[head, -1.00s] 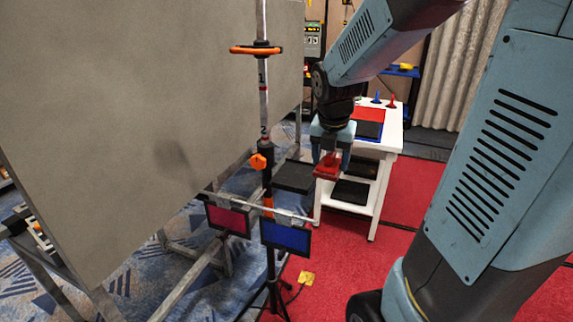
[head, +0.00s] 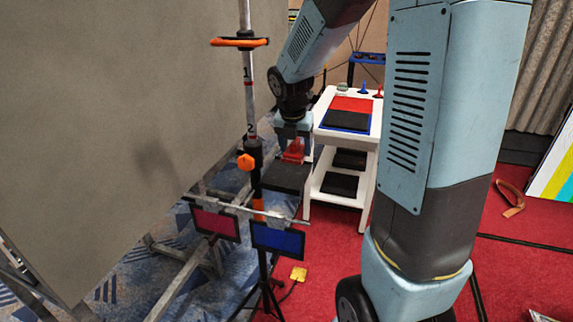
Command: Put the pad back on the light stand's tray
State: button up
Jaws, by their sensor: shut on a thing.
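The light stand (head: 255,155) is an upright pole with an orange knob, with a magenta panel and a blue panel on a crossbar. Its tray (head: 285,180) is a flat black plate on the right side of the pole. My gripper (head: 292,147) points down and is shut on the red pad (head: 293,153). The pad shows just above the tray's far edge in the head view. I cannot tell whether it touches the tray. The fingers partly hide the pad.
A white shelf trolley (head: 368,160) with red and black flat pieces stands behind, to the right. A large grey panel (head: 110,120) fills the left. A yellow tag (head: 298,274) lies on the red floor. An orange strap (head: 511,199) lies at right.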

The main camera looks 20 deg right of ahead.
send_over(289, 171)
jog(key=s, duration=0.1)
jog(key=f, duration=0.6)
jog(key=shift+a, duration=0.35)
jog(key=shift+f, duration=1.45)
jog(key=o, duration=0.9)
jog(key=shift+o, duration=0.2)
jog(key=shift+r, duration=0.1)
